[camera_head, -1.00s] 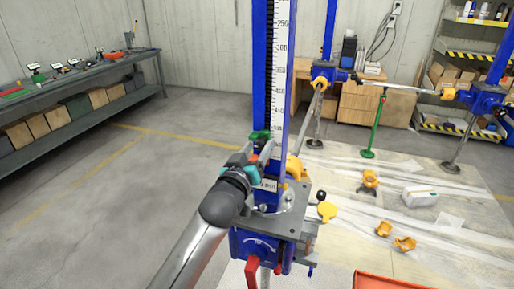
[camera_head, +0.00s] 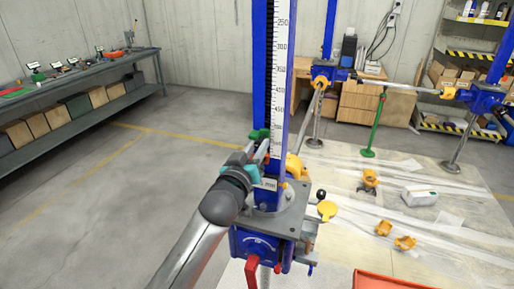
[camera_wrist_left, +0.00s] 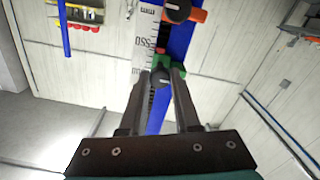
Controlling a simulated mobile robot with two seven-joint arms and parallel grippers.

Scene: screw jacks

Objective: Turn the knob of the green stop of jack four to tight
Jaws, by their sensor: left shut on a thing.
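The blue jack column (camera_head: 262,60) with a white scale (camera_head: 281,70) stands in the middle of the head view. A green stop (camera_head: 259,134) sits low on it, partly hidden by my gripper; the wrist view shows it too (camera_wrist_left: 186,65). Its dark knob (camera_wrist_left: 160,77) with a pale mark lies between my left fingertips. My left gripper (camera_head: 264,146) is shut on this knob, seen also in the left wrist view (camera_wrist_left: 161,85). The knob is hidden in the head view. I cannot read a jack number. My right gripper is not in view.
An orange stop (camera_wrist_left: 196,14) with a dark knob (camera_wrist_left: 177,9) sits on the same column. Several yellow parts lie on the floor sheet. An orange tray (camera_head: 385,281) is at the bottom edge.

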